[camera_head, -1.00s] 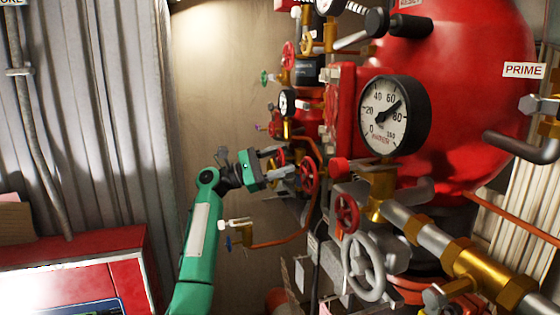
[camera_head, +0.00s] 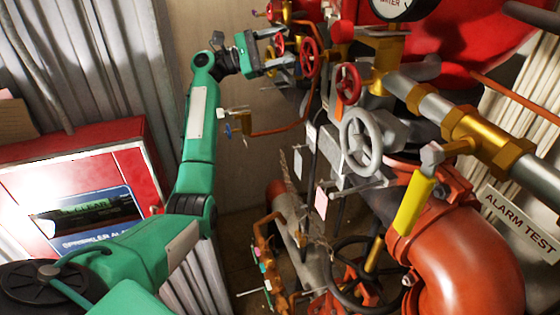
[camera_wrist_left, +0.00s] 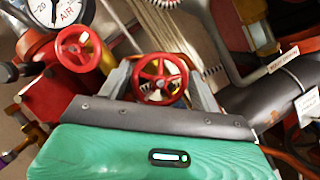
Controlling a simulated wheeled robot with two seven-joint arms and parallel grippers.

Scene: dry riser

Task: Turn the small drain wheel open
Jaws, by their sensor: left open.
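My left gripper (camera_head: 282,53) is open beside the red-wheeled valves on the riser. In the left wrist view, a small red spoked wheel (camera_wrist_left: 160,80) sits between its two spread fingers; I cannot tell whether they touch it. In the head view, red wheels stand near the fingertips, one just right of them (camera_head: 309,57) and one partly hidden behind them (camera_head: 278,45). I cannot tell which of these is the drain wheel. Another red wheel (camera_head: 347,84) is lower right. My right gripper is not in view.
A larger grey handwheel (camera_head: 361,142) and brass-fitted pipes stand to the right. A copper pipe with a blue-handled tap (camera_head: 228,131) runs below the gripper. A red alarm panel (camera_head: 145,180) is at lower left. Orange pipework (camera_head: 470,260) fills the lower right.

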